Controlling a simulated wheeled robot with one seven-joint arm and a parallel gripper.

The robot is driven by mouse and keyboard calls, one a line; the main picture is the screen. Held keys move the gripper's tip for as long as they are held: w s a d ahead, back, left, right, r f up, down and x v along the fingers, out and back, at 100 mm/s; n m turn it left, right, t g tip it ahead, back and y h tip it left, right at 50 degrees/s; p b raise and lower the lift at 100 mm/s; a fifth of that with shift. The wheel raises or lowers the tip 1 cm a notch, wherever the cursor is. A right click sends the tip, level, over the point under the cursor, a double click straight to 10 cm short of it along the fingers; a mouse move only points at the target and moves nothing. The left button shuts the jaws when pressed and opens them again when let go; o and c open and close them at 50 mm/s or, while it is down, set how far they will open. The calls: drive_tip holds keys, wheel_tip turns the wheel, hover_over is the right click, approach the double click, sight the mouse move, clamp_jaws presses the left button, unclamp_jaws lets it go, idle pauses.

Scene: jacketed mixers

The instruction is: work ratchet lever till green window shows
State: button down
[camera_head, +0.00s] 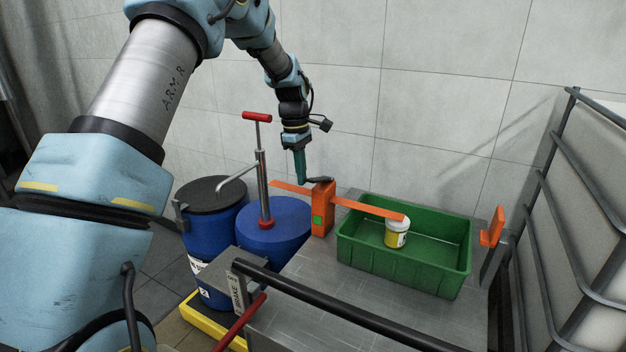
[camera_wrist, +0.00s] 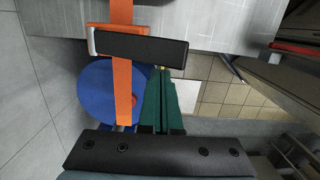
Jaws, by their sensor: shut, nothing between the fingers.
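The ratchet is an orange box (camera_head: 323,205) at the left edge of the grey deck, with an orange strap (camera_head: 365,208) running out on both sides. A small green window (camera_head: 317,220) shows on its front face. Its dark lever (camera_head: 320,180) lies roughly flat across the top; in the wrist view the lever (camera_wrist: 140,47) crosses the strap. My gripper (camera_head: 300,180) points down with its green fingers together and empty, just left of the lever. In the wrist view the fingertips (camera_wrist: 164,75) are close beside the lever; I cannot tell if they touch it.
A green crate (camera_head: 400,272) with a yellow-and-white jar (camera_head: 396,236) stands right of the ratchet under the strap. Two blue drums stand left, one with a red-handled pump (camera_head: 262,170). A black rail (camera_head: 340,307) crosses the front. A tiled wall is behind.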

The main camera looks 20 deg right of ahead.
wheel_tip(320, 180, up, 10)
drive_tip(key=b, duration=0.2)
drive_tip(key=shift+w+a+b, duration=0.3)
drive_tip(key=shift+w+a, duration=0.05)
drive_tip(key=shift+w, duration=0.05)
drive_tip(key=shift+a, duration=0.1)
idle(0.7)
drive_tip(key=s+a+f+m+t, duration=0.1)
drive_tip(key=s+a+f+m, duration=0.15)
drive_tip(key=a, duration=0.55)
drive_tip(key=s+a+f+m, duration=0.1)
drive_tip(key=s+a, duration=0.2)
drive_tip(key=a, duration=0.6)
drive_tip(key=s+a+f+m+t, duration=0.1)
drive_tip(key=s+a+f+m, duration=0.15)
drive_tip(key=a, duration=0.55)
drive_tip(key=s+a+f+m, duration=0.2)
drive_tip(key=s+a+f, duration=0.1)
drive_tip(key=s+a, duration=0.5)
drive_tip(key=shift+s+a+f+m+t+y, duration=0.2)
drive_tip(key=shift+s+f+m+t+y, duration=0.15)
drive_tip(key=shift+s, duration=0.85)
